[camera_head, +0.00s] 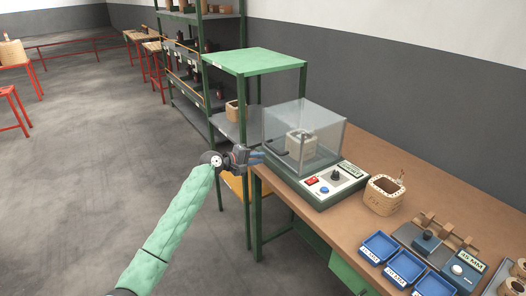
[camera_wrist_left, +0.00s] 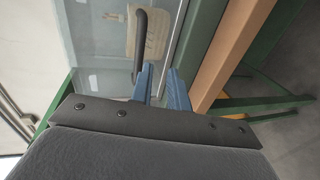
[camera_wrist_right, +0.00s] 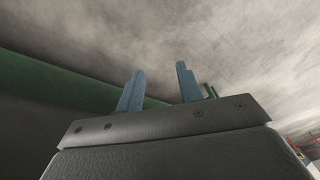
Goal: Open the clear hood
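The clear hood (camera_head: 322,128) is down over a beige coil (camera_head: 299,144) on the tester (camera_head: 324,192). A dark bar handle (camera_head: 277,149) is on its left side; it also shows in the left wrist view (camera_wrist_left: 141,45). My left gripper (camera_head: 260,157) is just left of the hood, pointing at the handle. In the left wrist view its blue fingers (camera_wrist_left: 160,74) are slightly apart, with the handle's near end at the left finger; whether they touch is unclear. My right gripper (camera_wrist_right: 160,68) is open and empty, seen only in its own wrist view.
The tester stands on a brown workbench (camera_head: 382,152). A wooden coil (camera_head: 382,195), blue trays (camera_head: 379,247) and blue gauge blocks (camera_head: 461,268) lie to its right. A green-topped shelf frame (camera_head: 254,61) stands behind. Open floor lies to the left.

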